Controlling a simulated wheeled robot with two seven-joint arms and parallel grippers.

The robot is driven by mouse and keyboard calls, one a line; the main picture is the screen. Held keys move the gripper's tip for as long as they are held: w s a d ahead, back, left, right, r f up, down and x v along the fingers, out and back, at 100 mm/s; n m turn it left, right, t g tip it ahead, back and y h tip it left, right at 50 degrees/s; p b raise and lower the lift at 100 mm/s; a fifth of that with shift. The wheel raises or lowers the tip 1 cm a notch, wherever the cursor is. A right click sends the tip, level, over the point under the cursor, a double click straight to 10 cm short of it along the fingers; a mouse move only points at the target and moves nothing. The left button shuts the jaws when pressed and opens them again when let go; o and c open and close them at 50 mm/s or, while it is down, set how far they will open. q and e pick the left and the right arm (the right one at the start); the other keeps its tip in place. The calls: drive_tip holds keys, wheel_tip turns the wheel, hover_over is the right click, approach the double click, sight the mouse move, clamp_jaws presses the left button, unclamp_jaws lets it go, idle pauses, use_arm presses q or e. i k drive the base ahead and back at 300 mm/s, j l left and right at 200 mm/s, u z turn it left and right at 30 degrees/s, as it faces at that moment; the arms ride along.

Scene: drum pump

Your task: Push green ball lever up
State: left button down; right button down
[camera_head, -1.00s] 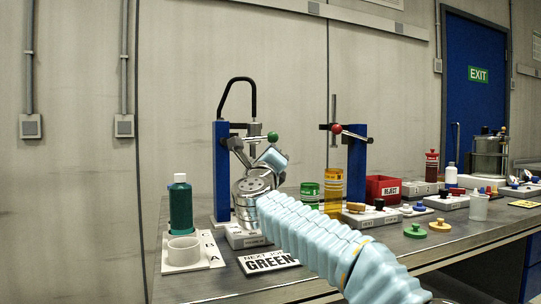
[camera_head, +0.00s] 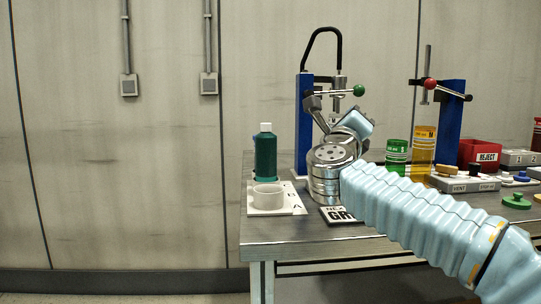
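My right arm, in a light blue ribbed sleeve, comes in from the right. Its gripper (camera_head: 318,108) is just left of and below the green ball, in front of the stand. The fingers are small and partly lost against the press parts, so I cannot tell if they are open or touch the lever. My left gripper is out of view.
A green bottle (camera_head: 265,155) and a white ring (camera_head: 268,196) stand on a white board at the table's left end. A red ball lever (camera_head: 430,84) is on the second blue stand. Green (camera_head: 396,156) and yellow (camera_head: 423,150) cylinders stand between. Bare wall and floor lie left of the table.

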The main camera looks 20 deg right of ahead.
sight(358, 90)
drive_tip(key=k+j, duration=0.15)
drive_tip(key=j, duration=0.15)
drive_tip(key=k+j, duration=0.1)
drive_tip(key=j, duration=0.25)
drive_tip(key=k+j, duration=0.15)
drive_tip(key=j, duration=0.15)
drive_tip(key=k+j, duration=0.1)
drive_tip(key=j, duration=0.25)
